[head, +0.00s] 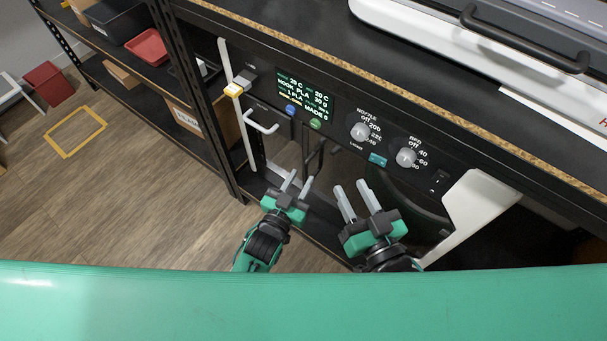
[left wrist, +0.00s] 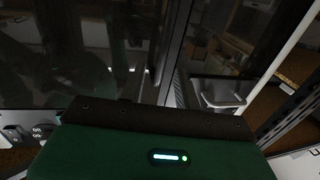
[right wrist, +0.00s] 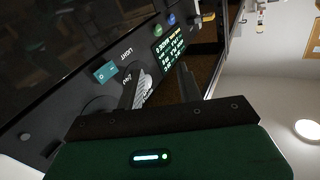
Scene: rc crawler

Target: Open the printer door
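The printer (head: 300,60) is built into a black bench, its dark front below the control panel. A pale bar handle (head: 262,126) sticks out at the front's left, below the display; it also shows in the left wrist view (left wrist: 222,100). I cannot tell whether the dark door is fully shut. My left gripper (head: 299,184) is open and empty, below and right of the handle, apart from it. My right gripper (head: 356,197) is open and empty, below the knobs; in the right wrist view its fingers (right wrist: 158,85) appear in front of the control panel.
The control panel has a lit display (head: 305,98), a nozzle knob (head: 360,131) and a bed knob (head: 406,157). A white bracket (head: 478,212) stands at the right. Shelves with a red tray (head: 147,48) are at the left. Open wooden floor lies at the lower left.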

